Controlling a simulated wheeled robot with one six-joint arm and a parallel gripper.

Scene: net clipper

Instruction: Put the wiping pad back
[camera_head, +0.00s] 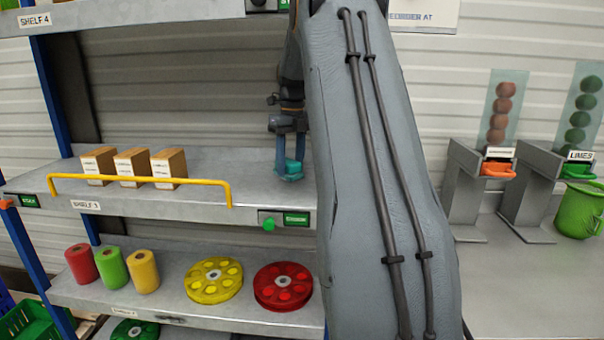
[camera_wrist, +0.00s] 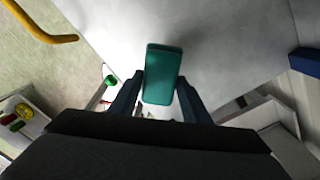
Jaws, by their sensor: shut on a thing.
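The teal wiping pad (camera_head: 293,172) is between the fingers of my gripper (camera_head: 289,150), low over the right part of the shelf marked SHELF 3 (camera_head: 243,180). In the wrist view the pad (camera_wrist: 162,74) sits between the two dark blue fingers of my gripper (camera_wrist: 160,92), with the grey shelf surface (camera_wrist: 225,40) beyond it. My gripper is shut on the pad. Whether the pad touches the shelf is hard to tell. My arm hides the right end of the shelf in the head view.
Several small boxes (camera_head: 133,165) stand at the shelf's left behind a yellow rail (camera_head: 140,179). A green button (camera_head: 269,224) is on the front edge. Rolls (camera_head: 113,267) and discs (camera_head: 213,281) lie on the shelf below. Dispensers (camera_head: 535,185) stand at right.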

